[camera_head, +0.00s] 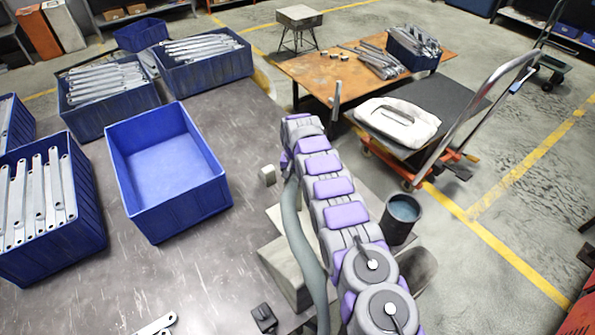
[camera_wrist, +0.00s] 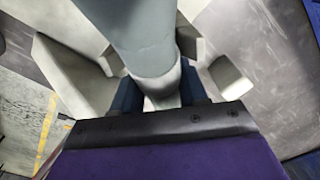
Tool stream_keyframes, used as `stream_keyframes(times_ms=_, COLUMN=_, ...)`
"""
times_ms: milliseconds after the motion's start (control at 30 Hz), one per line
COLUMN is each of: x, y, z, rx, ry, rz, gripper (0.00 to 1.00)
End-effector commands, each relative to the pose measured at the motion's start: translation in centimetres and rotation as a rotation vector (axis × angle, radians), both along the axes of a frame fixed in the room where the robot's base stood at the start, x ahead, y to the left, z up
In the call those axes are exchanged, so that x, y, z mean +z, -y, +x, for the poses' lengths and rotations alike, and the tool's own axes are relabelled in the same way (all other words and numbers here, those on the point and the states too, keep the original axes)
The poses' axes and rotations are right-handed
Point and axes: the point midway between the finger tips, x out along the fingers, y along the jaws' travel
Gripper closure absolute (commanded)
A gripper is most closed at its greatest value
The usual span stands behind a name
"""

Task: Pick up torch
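I cannot make out the torch with certainty in either view. In the wrist view, a smooth grey-teal cylinder (camera_wrist: 150,40) runs down between pale angular pieces on its left and right. I cannot tell whether it is the torch or a hose. My gripper (camera_wrist: 160,95) shows there as dark blue parts on either side of the cylinder, above a black plate; contact and closure are unclear. In the head view, my purple and grey arm reaches up over the table edge, hiding my gripper. A grey hose-like tube (camera_head: 290,215) curves down beside the arm.
An empty blue bin (camera_head: 165,172) stands left of my arm on the dark table (camera_head: 110,230). Blue bins of brackets (camera_head: 205,62) line the table's back and left. A pale block (camera_head: 283,268) is close to my arm. Beyond are a trolley (camera_head: 455,90) and a dark bucket (camera_head: 401,222).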

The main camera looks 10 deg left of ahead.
Motion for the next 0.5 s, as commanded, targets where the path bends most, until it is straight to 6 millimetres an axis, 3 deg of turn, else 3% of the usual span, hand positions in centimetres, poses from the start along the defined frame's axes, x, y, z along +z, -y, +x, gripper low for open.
stream_keyframes(times_ms=333, x=0.19, y=0.13, z=0.03, rx=0.001, ry=0.001, rz=0.004, gripper=0.91)
stream_keyframes(times_ms=500, x=0.29, y=0.19, z=0.04, rx=0.000, ry=0.002, rz=0.004, gripper=0.92)
